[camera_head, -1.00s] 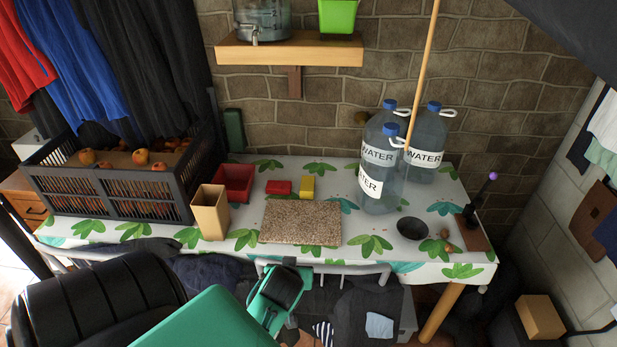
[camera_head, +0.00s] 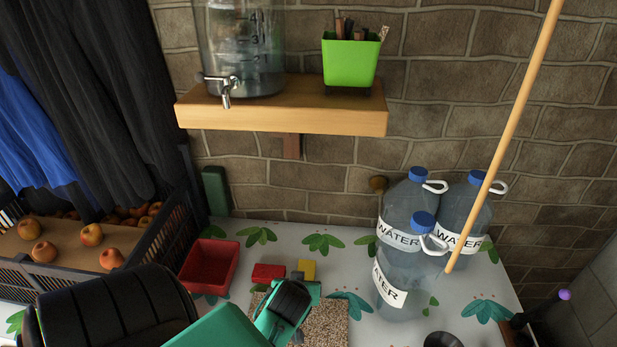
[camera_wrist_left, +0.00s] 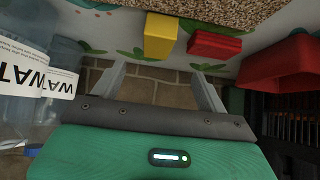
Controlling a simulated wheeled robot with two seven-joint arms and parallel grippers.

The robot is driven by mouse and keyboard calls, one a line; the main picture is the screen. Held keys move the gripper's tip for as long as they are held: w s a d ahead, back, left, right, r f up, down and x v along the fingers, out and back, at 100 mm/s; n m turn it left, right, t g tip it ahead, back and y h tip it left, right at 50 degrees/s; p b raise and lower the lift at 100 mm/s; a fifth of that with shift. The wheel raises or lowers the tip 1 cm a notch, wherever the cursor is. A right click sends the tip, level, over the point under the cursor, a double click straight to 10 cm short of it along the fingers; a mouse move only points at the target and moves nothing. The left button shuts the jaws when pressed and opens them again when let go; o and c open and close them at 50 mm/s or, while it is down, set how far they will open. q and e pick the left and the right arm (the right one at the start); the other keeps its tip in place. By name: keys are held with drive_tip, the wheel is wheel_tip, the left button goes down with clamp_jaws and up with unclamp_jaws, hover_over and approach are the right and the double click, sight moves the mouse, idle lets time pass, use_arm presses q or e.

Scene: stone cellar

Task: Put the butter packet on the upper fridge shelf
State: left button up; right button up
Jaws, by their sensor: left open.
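A small yellow packet (camera_head: 307,267), which looks like the butter, lies on the leaf-patterned table beside a red packet (camera_head: 268,273). My left gripper (camera_head: 287,308) is just in front of it in the head view and hides part of the mat. In the left wrist view the fingers of my left gripper (camera_wrist_left: 160,80) are apart with nothing between them. The yellow packet (camera_wrist_left: 160,36) is ahead of them, apart from both, with the red packet (camera_wrist_left: 215,45) to its right. No fridge or fridge shelf shows. My right gripper is not in view.
A red tray (camera_head: 209,266) stands left of the packets, beside a dark fruit crate (camera_head: 178,230). A speckled mat (camera_head: 325,325) lies in front. Several water bottles (camera_head: 405,265) and a slanting pole (camera_head: 510,120) stand to the right. A wooden shelf (camera_head: 290,118) juts from the wall above.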

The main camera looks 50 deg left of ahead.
sight(306, 274)
use_arm(q)
drive_tip(key=p+x, duration=0.1)
drive_tip(key=x, duration=0.6)
drive_tip(key=shift+w+a, duration=0.25)
drive_tip(key=shift+w, duration=0.05)
drive_tip(key=shift+w+a+f, duration=0.2)
drive_tip(key=shift+f, duration=0.2)
drive_tip(key=shift+w+a+f, duration=0.2)
drive_tip(key=shift+w+f, duration=0.1)
drive_tip(key=p+x, duration=0.1)
drive_tip(key=x, duration=0.2)
drive_tip(key=shift+w+f, duration=0.1)
drive_tip(key=shift+w, duration=0.05)
drive_tip(key=shift+w+a+f, duration=0.15)
drive_tip(key=shift+w+f, duration=0.1)
drive_tip(key=shift+f, duration=0.15)
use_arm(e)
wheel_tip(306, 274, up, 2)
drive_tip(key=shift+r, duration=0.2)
use_arm(q)
drive_tip(key=shift+c, duration=0.2)
